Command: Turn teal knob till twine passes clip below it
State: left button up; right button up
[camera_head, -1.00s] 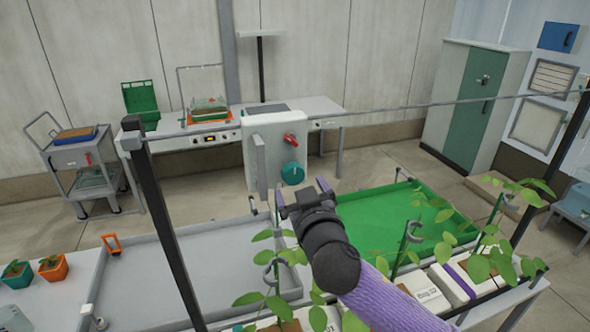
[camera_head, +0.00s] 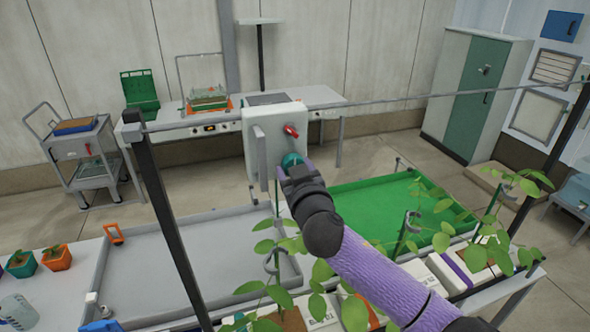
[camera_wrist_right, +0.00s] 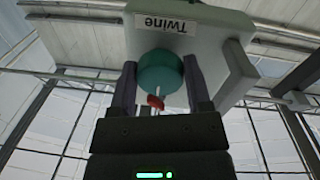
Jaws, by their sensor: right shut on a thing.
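The teal knob (camera_head: 291,160) sits on the front of a pale grey box (camera_head: 262,126), below a red lever (camera_head: 291,131). My right gripper (camera_head: 292,170) is at the knob, partly covering it. In the right wrist view the knob (camera_wrist_right: 160,72) is between the two fingers, and the box's label (camera_wrist_right: 195,22) reads "Twine" upside down. A grey clip (camera_head: 271,262) is on a plant below the box. I cannot make out the twine in either view. My left gripper is not in view.
A thin rail (camera_head: 400,98) crosses between two dark posts (camera_head: 165,215). Leafy plants stand in front, close under my right arm. A grey tray (camera_head: 185,258) is at left and a green tray (camera_head: 370,205) at right. A bench, cart and cabinet stand behind.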

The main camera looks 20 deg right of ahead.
jog(key=shift+c, duration=0.9)
jog(key=shift+n, duration=0.4)
jog(key=n+p, duration=0.1)
jog(key=n, duration=0.7)
jog(key=n+y+p, duration=0.1)
jog(key=n, duration=0.7)
jog(key=n+p, duration=0.1)
jog(key=n, duration=0.8)
jog(key=shift+d+r+t+y, duration=0.2)
jog(key=shift+r+t+y, duration=0.1)
jog(key=shift+y, duration=0.1)
